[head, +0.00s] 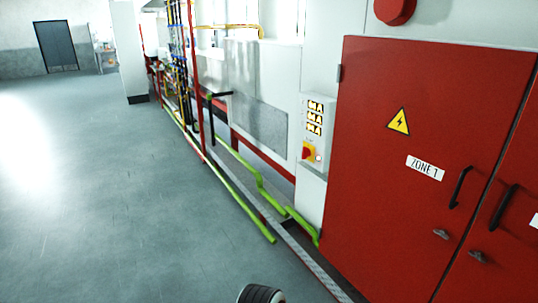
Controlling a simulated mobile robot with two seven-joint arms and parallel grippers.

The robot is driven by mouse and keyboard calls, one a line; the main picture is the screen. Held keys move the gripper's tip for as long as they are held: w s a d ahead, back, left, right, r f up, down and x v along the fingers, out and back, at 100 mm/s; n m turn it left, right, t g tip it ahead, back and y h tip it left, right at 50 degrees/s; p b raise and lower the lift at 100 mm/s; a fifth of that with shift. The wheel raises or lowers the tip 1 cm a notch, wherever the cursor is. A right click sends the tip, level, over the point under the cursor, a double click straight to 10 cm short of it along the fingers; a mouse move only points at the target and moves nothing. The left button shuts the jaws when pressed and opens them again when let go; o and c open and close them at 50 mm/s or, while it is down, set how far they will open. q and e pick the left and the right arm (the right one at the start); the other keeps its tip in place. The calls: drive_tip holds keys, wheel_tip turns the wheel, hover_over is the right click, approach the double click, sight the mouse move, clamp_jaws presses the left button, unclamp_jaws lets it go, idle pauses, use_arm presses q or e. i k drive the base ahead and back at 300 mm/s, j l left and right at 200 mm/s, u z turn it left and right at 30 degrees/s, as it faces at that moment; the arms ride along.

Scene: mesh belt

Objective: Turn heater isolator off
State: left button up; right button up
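The likely heater isolator (309,152) is a red rotary handle on a yellow plate. It sits low on a pale grey panel (316,128) on the machine's side, just left of the red cabinet. Several yellow warning labels (315,118) are above it. The handle's exact position and any lettering are too small to read. A dark, ribbed rounded part (261,294) shows at the bottom edge; I cannot tell whether it belongs to one of my arms. Neither gripper can be made out.
A red cabinet (420,130) marked ZONE 1 with dark door handles fills the right. Green pipes (240,205) and a grey rail (300,252) run low along the machine's foot. Open grey floor (100,190) lies to the left. A dark door (57,46) is far back.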

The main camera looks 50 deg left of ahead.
sight(306, 152)
drive_tip(key=u, duration=1.3)
drive_tip(key=i+j+z, duration=0.1)
drive_tip(key=i+j, duration=0.35)
drive_tip(key=i+j+z, duration=0.1)
drive_tip(key=i+j, duration=0.35)
drive_tip(key=i+j+z, duration=0.1)
drive_tip(key=i+j, duration=0.3)
drive_tip(key=j, duration=0.15)
drive_tip(key=i+j+z, duration=0.1)
drive_tip(key=i+j, duration=0.3)
drive_tip(key=j, duration=0.15)
